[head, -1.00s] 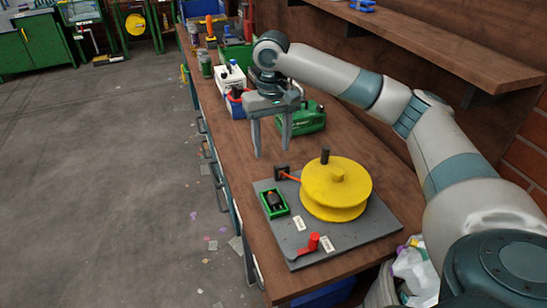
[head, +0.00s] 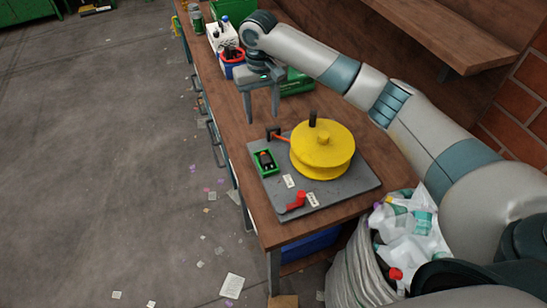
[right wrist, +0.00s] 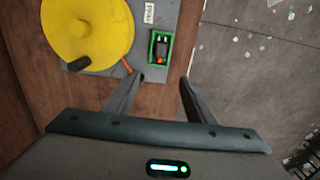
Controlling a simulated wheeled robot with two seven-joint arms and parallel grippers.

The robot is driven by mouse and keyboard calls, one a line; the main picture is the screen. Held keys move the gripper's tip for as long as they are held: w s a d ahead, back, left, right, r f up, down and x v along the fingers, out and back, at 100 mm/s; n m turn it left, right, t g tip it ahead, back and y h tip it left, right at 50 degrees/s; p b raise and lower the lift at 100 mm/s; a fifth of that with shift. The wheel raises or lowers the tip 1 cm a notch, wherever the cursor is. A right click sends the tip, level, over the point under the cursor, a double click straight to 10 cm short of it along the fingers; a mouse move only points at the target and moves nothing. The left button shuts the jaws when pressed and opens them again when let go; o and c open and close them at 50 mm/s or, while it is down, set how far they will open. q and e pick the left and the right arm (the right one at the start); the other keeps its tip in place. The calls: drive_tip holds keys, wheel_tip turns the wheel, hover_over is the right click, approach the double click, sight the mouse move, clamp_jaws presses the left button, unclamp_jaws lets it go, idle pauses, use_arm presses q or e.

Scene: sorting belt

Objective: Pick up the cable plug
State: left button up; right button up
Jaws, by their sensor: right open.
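A black plug-like piece with an orange end lies in a small green tray (head: 257,171) on a grey board (head: 334,197). In the right wrist view the piece (right wrist: 161,45) shows inside the tray. I take it for the cable plug, but cannot be sure. My right gripper (head: 262,119) is open and empty, above the bench beyond the board's far edge. In the right wrist view its fingertips (right wrist: 161,78) show near the tray. My left gripper is not in view.
A red handle (head: 297,199) and white labels are at the board's near end. A green case (head: 297,83), a blue-and-red container (head: 231,64) and a white box stand farther back. A bin with rubbish (head: 405,235) is near right. A shelf overhangs the right.

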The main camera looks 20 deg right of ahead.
drive_tip(key=shift+f, duration=0.15)
drive_tip(key=p, duration=0.4)
hover_over(265, 155)
drive_tip(key=f, duration=1)
drive_tip(key=shift+w+a+f, duration=0.1)
drive_tip(key=shift+w+f, duration=0.15)
drive_tip(key=shift+f, duration=0.7)
drive_tip(key=shift+s+f+p, duration=0.15)
drive_tip(key=shift+f+p, duration=0.55)
drive_tip(key=shift+p, duration=0.25)
wheel_tip(265, 155, down, 3)
drive_tip(key=shift+s+r+p, duration=0.1)
drive_tip(key=shift+p, duration=0.5)
drive_tip(key=shift+f, duration=0.5)
